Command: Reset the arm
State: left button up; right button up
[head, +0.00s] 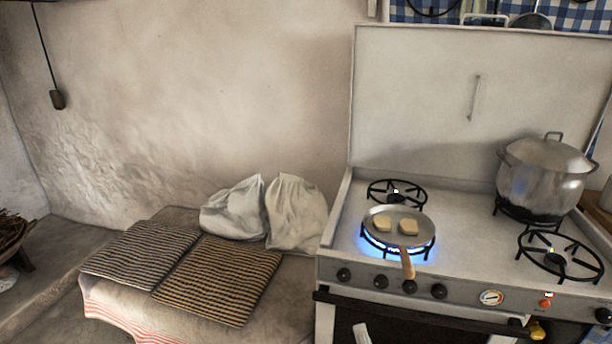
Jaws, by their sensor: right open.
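Only a small pale piece at the bottom edge of the head view, in front of the oven door, appears to be the tip of my right gripper (361,333). The rest of it is cut off by the frame. It is apart from the pan and holds nothing that I can see. My left gripper is out of view. A small frying pan (382,212) with a wooden handle sits on the lit front-left burner, its handle pointing to the front.
The white stove (460,240) has a raised lid behind it. A lidded metal pot (545,180) stands at its back right. Left of the stove, two striped mats (220,280) and two white cloth sacks (295,212) lie on a low ledge. The front-right burner (560,255) is bare.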

jog(key=s+d+f+n+g, duration=0.4)
jog(key=s+f+n, duration=0.3)
jog(key=f, duration=0.3)
jog(key=s+d+f+n+g+p, duration=0.1)
jog(key=s+d+f+n+g, duration=0.3)
jog(key=s+f+n, duration=0.4)
jog(key=shift+s+f+n+g+p, duration=0.3)
jog(key=shift+f+n+g, duration=0.5)
jog(key=shift+n, duration=0.3)
